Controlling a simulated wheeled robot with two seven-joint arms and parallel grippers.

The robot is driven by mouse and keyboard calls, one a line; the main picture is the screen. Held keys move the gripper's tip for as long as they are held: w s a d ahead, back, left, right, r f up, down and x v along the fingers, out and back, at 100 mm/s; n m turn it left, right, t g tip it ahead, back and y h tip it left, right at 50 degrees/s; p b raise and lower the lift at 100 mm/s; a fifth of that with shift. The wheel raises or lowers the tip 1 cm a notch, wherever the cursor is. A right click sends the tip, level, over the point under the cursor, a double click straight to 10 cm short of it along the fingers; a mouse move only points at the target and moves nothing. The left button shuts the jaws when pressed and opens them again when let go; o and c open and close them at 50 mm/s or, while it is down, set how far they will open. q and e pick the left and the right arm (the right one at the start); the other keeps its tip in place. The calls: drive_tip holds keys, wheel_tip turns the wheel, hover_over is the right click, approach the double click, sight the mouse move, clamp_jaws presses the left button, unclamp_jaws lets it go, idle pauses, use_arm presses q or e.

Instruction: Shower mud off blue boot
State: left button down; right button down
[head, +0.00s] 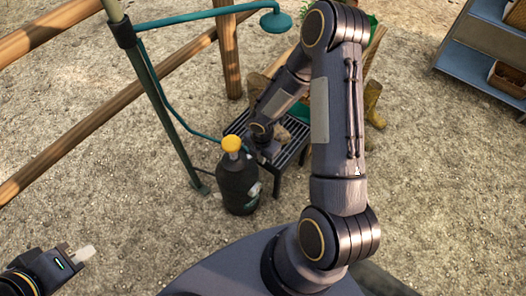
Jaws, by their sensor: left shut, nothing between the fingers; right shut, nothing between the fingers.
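A teal shower head (275,21) hangs from a teal pipe on a green post, above and left of a dark slatted stand (292,153). A brownish, muddy-looking shape (298,132) lies on the stand, partly hidden by my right arm; I cannot tell whether it is the blue boot. A small teal patch (302,112) shows behind it. My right gripper (267,152) is shut and empty at the stand's left side, close behind the black bottle; its fingertips are hard to make out. My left gripper (84,253) is shut and empty at the lower left, far from the stand.
A black bottle with a yellow top (238,185) stands on the gravel before the stand. Yellowish-brown boots (373,98) stand behind my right arm. Wooden rails (105,115) and the green post (150,85) border the left. A blue-grey shelf (485,55) is far right. Gravel at right is clear.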

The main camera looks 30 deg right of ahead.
wheel_tip(320, 180, down, 4)
drive_tip(key=b, duration=0.3)
idle(0.3)
drive_tip(key=shift+d, duration=0.1)
drive_tip(key=shift+w+d+p, duration=0.6)
drive_tip(key=shift+d+p, duration=0.1)
drive_tip(key=shift+d, duration=0.3)
drive_tip(key=shift+w+d+p, duration=0.6)
drive_tip(key=shift+d+p, duration=0.05)
drive_tip(key=shift+d, duration=0.3)
drive_tip(key=r+p, duration=0.2)
drive_tip(key=r, duration=0.1)
drive_tip(key=r+p, duration=0.1)
drive_tip(key=shift+s+a+r+p, duration=0.1)
drive_tip(key=shift+a+r+p, duration=0.15)
drive_tip(key=shift+r+p, duration=0.15)
drive_tip(key=shift+f, duration=0.15)
